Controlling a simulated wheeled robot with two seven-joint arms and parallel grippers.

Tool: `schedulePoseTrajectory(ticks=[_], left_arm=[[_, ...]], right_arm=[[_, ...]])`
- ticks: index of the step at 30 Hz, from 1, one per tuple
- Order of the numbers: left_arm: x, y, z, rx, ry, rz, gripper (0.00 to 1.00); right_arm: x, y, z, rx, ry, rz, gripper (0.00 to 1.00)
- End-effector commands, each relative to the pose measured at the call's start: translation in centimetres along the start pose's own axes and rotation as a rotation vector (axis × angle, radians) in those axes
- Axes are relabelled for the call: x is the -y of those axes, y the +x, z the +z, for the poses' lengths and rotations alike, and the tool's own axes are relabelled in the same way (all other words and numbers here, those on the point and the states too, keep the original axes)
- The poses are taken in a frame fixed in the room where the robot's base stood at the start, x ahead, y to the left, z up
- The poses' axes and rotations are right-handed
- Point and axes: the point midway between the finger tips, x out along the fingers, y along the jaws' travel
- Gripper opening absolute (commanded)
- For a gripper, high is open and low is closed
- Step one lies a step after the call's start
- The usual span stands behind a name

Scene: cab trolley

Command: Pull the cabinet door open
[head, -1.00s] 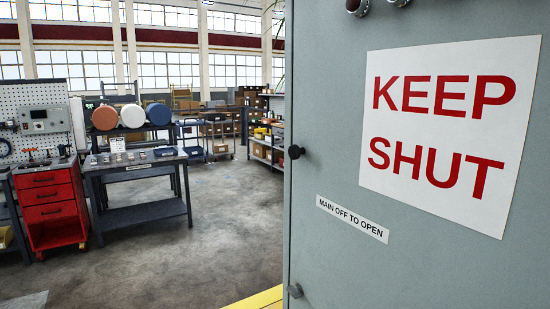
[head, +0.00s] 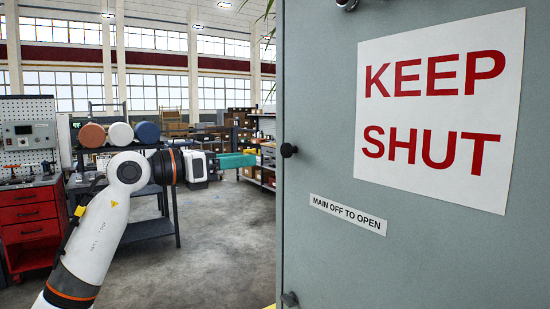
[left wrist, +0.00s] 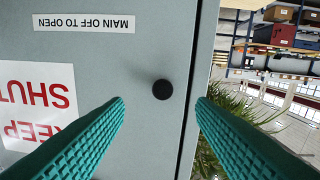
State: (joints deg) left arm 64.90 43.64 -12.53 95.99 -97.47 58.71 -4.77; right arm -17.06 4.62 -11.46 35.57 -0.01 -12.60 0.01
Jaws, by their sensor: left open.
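The grey cabinet door (head: 320,250) fills the right of the head view and looks shut. It bears a "KEEP SHUT" sign (head: 440,105) and a "MAIN OFF TO OPEN" label (head: 348,214). A round black knob (head: 288,150) sits near the door's left edge. My left gripper (head: 237,160), with teal fingers, is open and empty just left of the knob in the head view, with a gap between. In the left wrist view, the knob (left wrist: 162,89) appears between the two open fingertips (left wrist: 160,103), beyond them and not gripped. My right gripper is not in view.
A small metal fitting (head: 289,299) is low on the door edge. A red drawer unit (head: 33,215) and a workbench stand at the left. Open concrete floor (head: 215,240) lies left of the cabinet. A plant (left wrist: 222,125) shows beside the cabinet in the left wrist view.

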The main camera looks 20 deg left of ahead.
Motion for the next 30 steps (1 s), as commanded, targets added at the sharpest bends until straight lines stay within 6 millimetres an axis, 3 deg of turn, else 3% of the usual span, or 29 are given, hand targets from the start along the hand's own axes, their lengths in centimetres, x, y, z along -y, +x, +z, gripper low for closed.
schedulePoseTrajectory(ticks=[5, 21, 30], left_arm=[[-0.4, -0.5, -1.5, 0.008, 0.079, -0.038, 0.51], [-0.1, 9.1, -1.6, 0.006, 0.07, -0.034, 0.51], [0.0, 11.0, -1.3, 0.006, 0.073, -0.036, 0.51]], right_arm=[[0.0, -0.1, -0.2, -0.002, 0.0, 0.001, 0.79], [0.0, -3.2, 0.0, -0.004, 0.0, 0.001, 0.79], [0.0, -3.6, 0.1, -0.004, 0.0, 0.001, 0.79]])
